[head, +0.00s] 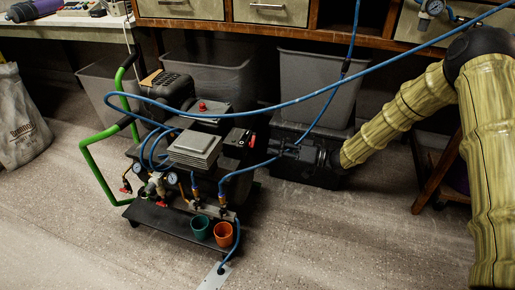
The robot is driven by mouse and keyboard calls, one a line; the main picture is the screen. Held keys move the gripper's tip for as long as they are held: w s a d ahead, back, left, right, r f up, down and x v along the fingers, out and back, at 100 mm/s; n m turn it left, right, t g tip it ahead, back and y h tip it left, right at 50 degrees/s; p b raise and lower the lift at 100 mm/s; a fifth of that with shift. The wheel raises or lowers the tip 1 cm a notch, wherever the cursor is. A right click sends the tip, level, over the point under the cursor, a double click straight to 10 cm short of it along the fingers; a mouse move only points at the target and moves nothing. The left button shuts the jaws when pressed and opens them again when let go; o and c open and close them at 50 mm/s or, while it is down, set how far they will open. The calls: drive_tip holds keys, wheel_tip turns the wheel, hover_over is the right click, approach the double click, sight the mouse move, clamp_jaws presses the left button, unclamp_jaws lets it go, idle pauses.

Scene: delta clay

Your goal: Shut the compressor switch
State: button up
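The compressor (195,150) is a dark unit with green handles, gauges, grey boxes and blue hoses, standing low on the floor. A red knob (202,106) sits on its top, and a small red part (252,141) shows at its right side. I cannot tell which of these is the switch, nor its position. My black gripper (276,148) is at the right of the compressor, pointing left, with its tips close to the small red part. I cannot tell whether they touch. The fingers are too small and dark against the bin to show whether they are open.
A blue hose (375,71) crosses above my gripper, and another hangs from the bench. Grey bins (308,88) stand behind, under the wooden bench (270,36). A green cup (199,228) and an orange cup (223,233) are at the compressor's front. The front floor is mostly clear.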

sight(252, 141)
drive_tip(key=b+x, duration=0.3)
drive_tip(key=x, duration=0.4)
clamp_jaws()
